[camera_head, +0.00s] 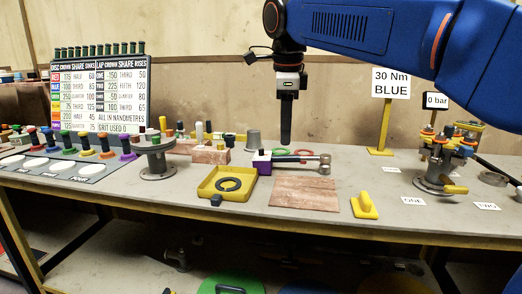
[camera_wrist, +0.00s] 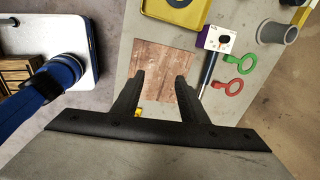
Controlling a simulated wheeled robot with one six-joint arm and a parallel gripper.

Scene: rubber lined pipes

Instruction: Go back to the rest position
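My gripper (camera_head: 286,138) hangs from my blue arm above the back of the workbench in the head view, fingers pointing down. In the wrist view my gripper (camera_wrist: 157,85) has its two black fingers spread apart with nothing between them. A brown wooden board (camera_wrist: 163,68) lies on the bench beyond the fingertips; in the head view the board (camera_head: 304,194) lies flat near the front edge. The gripper is clear of the bench and touches nothing that I can see.
A yellow tray (camera_head: 213,194) with a black ring sits left of the board. A flanged stand (camera_head: 157,158) and a valve assembly (camera_head: 440,165) stand left and right. A "30 Nm BLUE" sign (camera_head: 391,83) and a chart board (camera_head: 100,95) rise behind. A yellow-handled tool (camera_head: 364,206) lies in front.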

